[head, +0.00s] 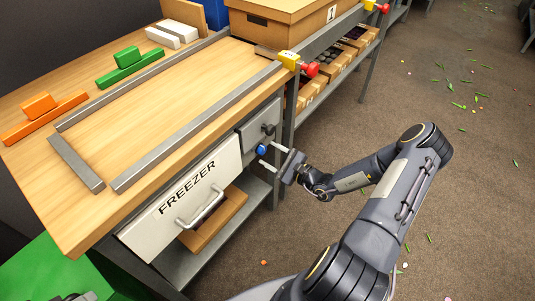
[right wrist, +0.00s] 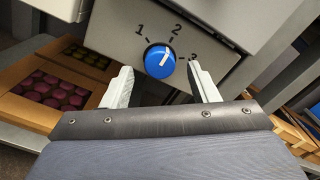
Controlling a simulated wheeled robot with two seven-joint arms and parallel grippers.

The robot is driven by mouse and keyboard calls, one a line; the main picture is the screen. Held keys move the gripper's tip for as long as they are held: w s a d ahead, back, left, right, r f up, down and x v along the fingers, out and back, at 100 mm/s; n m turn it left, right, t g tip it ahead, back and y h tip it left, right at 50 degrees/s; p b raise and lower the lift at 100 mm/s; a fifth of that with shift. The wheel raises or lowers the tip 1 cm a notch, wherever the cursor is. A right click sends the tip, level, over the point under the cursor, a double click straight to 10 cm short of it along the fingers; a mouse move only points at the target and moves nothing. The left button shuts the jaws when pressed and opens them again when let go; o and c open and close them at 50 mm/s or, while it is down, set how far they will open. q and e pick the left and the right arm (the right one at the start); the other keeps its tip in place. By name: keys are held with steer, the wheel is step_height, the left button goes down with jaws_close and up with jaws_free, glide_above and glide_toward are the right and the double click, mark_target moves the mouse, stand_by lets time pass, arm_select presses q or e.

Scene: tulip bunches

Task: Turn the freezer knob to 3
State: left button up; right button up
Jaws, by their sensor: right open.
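The blue freezer knob (right wrist: 160,62) sits on a grey panel with the marks 1, 2 and 3 around it. Its white pointer line slants up and right, close to the 2. In the head view the knob (head: 261,149) is at the right end of the white drawer front marked FREEZER (head: 180,200). My right gripper (head: 271,155) is open in front of the panel. In the right wrist view its two fingers (right wrist: 160,78) stand on either side of the knob's lower part, with gaps visible.
A wooden-topped bench (head: 190,85) with grey rails is above the freezer. A red knob with a yellow mount (head: 311,69) sticks out at the bench corner. The floor at right (head: 480,170) is open, with scattered petals.

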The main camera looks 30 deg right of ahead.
steer(key=shift+x, duration=0.8)
steer(key=c, duration=1)
